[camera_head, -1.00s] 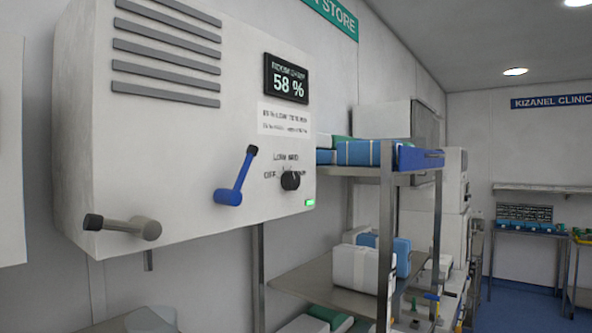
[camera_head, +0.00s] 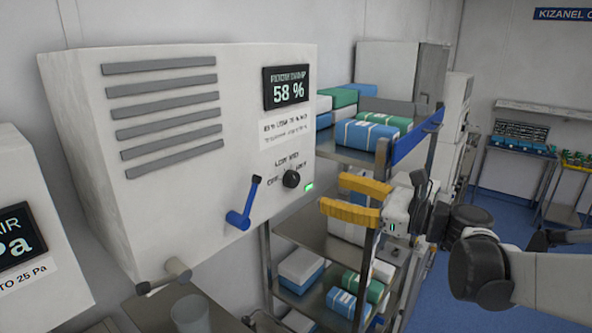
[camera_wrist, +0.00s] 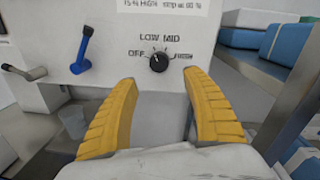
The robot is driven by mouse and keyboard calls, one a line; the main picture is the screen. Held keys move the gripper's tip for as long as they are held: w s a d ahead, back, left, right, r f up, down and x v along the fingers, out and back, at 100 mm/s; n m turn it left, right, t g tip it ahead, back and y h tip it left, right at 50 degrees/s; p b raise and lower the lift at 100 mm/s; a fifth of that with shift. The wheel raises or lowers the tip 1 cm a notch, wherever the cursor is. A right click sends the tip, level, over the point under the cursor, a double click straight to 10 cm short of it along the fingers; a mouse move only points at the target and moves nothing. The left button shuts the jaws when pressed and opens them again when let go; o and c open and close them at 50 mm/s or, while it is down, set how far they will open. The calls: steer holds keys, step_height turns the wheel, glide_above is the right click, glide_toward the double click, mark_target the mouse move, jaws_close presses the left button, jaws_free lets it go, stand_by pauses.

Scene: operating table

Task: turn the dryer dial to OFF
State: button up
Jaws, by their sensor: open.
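The dryer (camera_head: 200,130) is a pale wall box with dark vent slats and a display reading 58 %. Its dial (camera_head: 291,179) is a small black knob at the lower right of the front face, ringed by OFF, LOW, MID and HIGH labels. The dial also shows in the wrist view (camera_wrist: 158,61), where its light mark points up and left, between OFF and LOW as far as I can tell. My gripper (camera_head: 335,195) has yellow fingers, open and empty, just right of the dial and apart from it. In the wrist view the dial sits beyond and between the fingertips (camera_wrist: 162,82).
A blue lever (camera_head: 243,205) sticks out left of the dial, and a grey lever (camera_head: 165,277) is lower left. A green light (camera_head: 309,187) is beside the dial. A rack (camera_head: 420,135) with wrapped packs stands close on the right, behind my gripper.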

mark_target(296, 182)
steer(key=p+x, duration=0.1)
steer(key=x, duration=0.8)
steer(key=shift+w+a, duration=0.2)
steer(key=shift+a, duration=0.1)
steer(key=c, duration=1.2)
